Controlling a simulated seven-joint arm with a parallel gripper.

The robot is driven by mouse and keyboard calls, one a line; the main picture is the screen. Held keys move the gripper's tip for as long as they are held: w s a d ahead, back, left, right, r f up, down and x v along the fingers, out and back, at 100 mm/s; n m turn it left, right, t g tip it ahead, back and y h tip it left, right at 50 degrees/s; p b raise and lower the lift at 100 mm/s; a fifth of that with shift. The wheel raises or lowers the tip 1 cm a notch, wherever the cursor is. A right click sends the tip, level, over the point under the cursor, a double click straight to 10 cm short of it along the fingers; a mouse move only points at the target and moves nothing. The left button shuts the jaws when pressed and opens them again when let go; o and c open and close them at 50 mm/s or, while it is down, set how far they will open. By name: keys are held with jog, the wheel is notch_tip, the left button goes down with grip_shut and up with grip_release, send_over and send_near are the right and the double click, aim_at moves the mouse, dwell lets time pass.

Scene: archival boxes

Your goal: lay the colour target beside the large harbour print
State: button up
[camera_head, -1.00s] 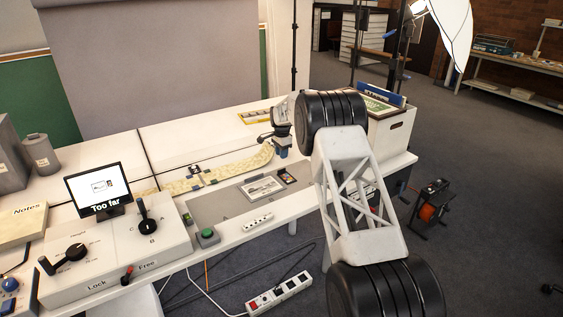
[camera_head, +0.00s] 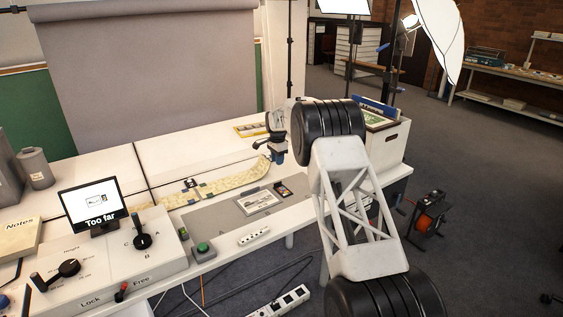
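A black-and-white print (camera_head: 259,201), apparently the large harbour print, lies flat on a grey mat (camera_head: 208,222) on the white table. A small dark card with coloured patches (camera_head: 283,188), apparently the colour target, lies to its right, with a narrow gap between them. The screen (camera_head: 92,204) at left reads "Too far" under a small drawing of a print and a card. My gripper (camera_head: 279,158), with blue at its end, hangs above and behind the card, apart from it. Its fingers are too small to tell open from shut.
A yellow patterned strip (camera_head: 237,181) with small dark pieces lies behind the mat. A box of framed prints (camera_head: 387,139) stands right, behind my arm. A control box with levers (camera_head: 103,262) and a green button (camera_head: 203,248) are left. A white power strip (camera_head: 254,236) lies at the front edge.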

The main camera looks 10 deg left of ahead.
dwell(0.3)
jog(key=s+d+r+n+t, duration=0.1)
jog(key=s+d+r+n, duration=0.1)
jog(key=s+d+r, duration=0.95)
jog(key=s+d+r+n, duration=0.1)
jog(key=s+d+r, duration=0.8)
jog(key=d+r, duration=0.4)
jog(key=s+d+r+n, duration=0.1)
jog(key=s+d+r, duration=0.2)
jog(key=s, duration=0.4)
jog(key=s+d+r, duration=0.3)
jog(key=s+d, duration=0.1)
jog(key=s, duration=0.3)
jog(key=s+d+r+n, duration=0.1)
jog(key=s+d+r, duration=0.15)
jog(key=s, duration=0.45)
jog(key=s+d+f+n, duration=0.1)
jog(key=s+d+f, duration=0.2)
jog(key=s, duration=0.9)
jog(key=s+d+f+n+t, duration=0.1)
jog(key=s+d, duration=0.3)
jog(key=s, duration=0.8)
jog(key=s+d+f+n, duration=0.1)
jog(key=s+d+f, duration=0.3)
jog(key=s, duration=0.8)
jog(key=shift+s+f+n+t, duration=0.25)
jog(key=shift+f+n+t, duration=0.05)
jog(key=shift+f+n, duration=0.1)
